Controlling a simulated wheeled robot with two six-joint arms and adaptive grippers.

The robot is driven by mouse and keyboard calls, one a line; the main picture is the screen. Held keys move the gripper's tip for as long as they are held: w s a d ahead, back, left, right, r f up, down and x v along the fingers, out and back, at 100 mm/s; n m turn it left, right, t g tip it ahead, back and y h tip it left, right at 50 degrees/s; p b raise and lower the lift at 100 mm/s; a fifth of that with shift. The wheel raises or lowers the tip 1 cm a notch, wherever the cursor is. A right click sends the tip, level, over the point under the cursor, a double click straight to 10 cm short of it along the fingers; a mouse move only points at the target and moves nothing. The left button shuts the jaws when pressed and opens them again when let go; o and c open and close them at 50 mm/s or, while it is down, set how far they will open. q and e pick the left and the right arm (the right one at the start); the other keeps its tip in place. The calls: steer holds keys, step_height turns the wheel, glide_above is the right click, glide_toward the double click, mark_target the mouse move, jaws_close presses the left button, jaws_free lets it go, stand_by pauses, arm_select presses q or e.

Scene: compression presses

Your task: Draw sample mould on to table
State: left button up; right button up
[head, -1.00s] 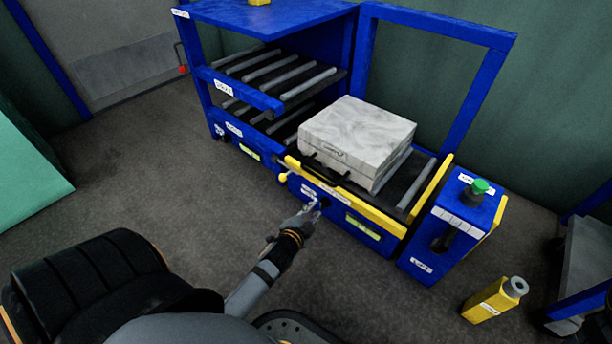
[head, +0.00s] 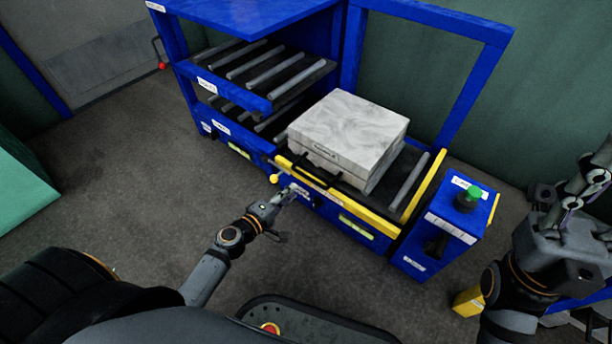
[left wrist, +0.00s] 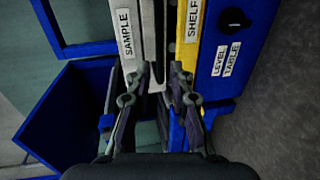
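The sample mould (head: 345,130), a pale grey marbled two-layer block with a dark handle at its front, rests on the rollers of the blue table (head: 345,218). In the left wrist view its front edge bears a SAMPLE label (left wrist: 125,37). My left gripper (head: 288,194) is low in front of the table's yellow front rail. In the left wrist view my left gripper (left wrist: 160,75) has its fingers apart, pointing at the gap between mould and rail; I see nothing gripped. My right gripper (head: 585,175) is raised at the right edge, apparently open and empty, away from the mould.
A blue roller rack (head: 270,98) stands left of the table and a blue frame rises behind it. A blue lift box (head: 440,235) with a green button stands at its right. A yellow block (head: 466,302) is partly hidden by my right arm.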

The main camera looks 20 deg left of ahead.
mark_target(309, 177)
arm_select(q)
steer(key=x, duration=1)
steer(key=shift+b, duration=0.4)
jaws_close()
